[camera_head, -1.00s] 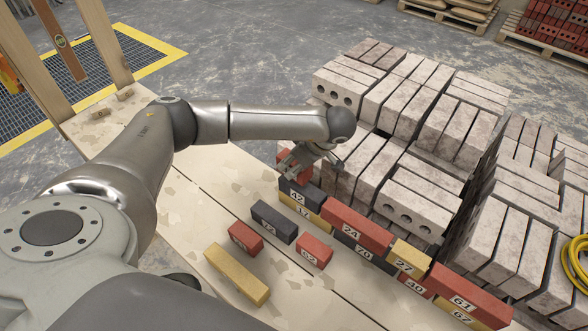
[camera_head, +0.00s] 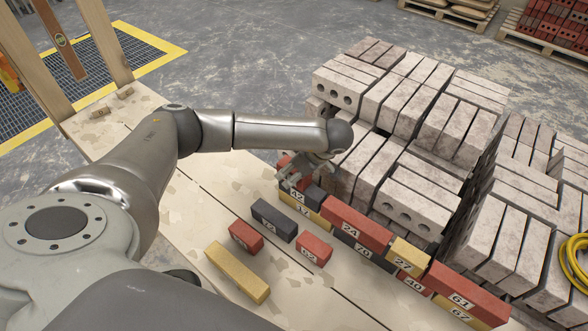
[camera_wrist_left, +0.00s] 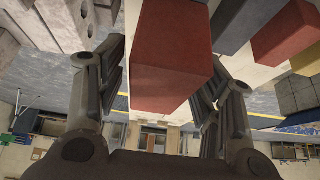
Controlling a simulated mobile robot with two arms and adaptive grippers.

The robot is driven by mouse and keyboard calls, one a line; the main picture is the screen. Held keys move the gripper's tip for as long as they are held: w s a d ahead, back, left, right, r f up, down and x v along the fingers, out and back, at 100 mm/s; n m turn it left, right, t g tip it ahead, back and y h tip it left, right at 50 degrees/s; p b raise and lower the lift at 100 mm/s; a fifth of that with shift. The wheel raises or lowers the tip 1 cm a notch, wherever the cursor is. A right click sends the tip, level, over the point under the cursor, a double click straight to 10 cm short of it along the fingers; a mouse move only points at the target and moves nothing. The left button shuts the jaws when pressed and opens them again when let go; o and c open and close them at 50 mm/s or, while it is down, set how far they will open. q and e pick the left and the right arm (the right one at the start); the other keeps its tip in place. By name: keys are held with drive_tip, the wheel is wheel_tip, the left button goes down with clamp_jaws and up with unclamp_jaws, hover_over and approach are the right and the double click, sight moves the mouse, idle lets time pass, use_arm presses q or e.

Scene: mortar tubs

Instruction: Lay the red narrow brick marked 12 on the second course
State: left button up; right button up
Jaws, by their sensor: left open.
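A red brick (camera_head: 285,160) stands at the far left end of the brick wall, beside the black brick marked 42 (camera_head: 308,193). It is partly hidden by my left gripper (camera_head: 297,180), and no number on it can be read. In the left wrist view the red brick (camera_wrist_left: 170,60) fills the space between the fingers. The left gripper is open, with one finger on each side of the brick. The second course also holds the red brick marked 24 (camera_head: 356,228), the yellow brick marked 27 (camera_head: 408,255) and the red brick marked 61 (camera_head: 468,294). My right gripper is not in view.
Loose bricks lie on the boards in front of the wall: red (camera_head: 246,236), black (camera_head: 273,219), red marked 62 (camera_head: 314,249) and long yellow (camera_head: 238,272). Stacked grey blocks (camera_head: 420,195) stand close behind the wall.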

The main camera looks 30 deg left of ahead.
use_arm(q)
drive_tip(key=shift+r, duration=0.3)
drive_tip(key=b+v, duration=0.1)
drive_tip(key=v, duration=1)
drive_tip(key=shift+d+r+b, duration=0.25)
drive_tip(key=shift+r+b, duration=0.05)
drive_tip(key=shift+r, duration=0.05)
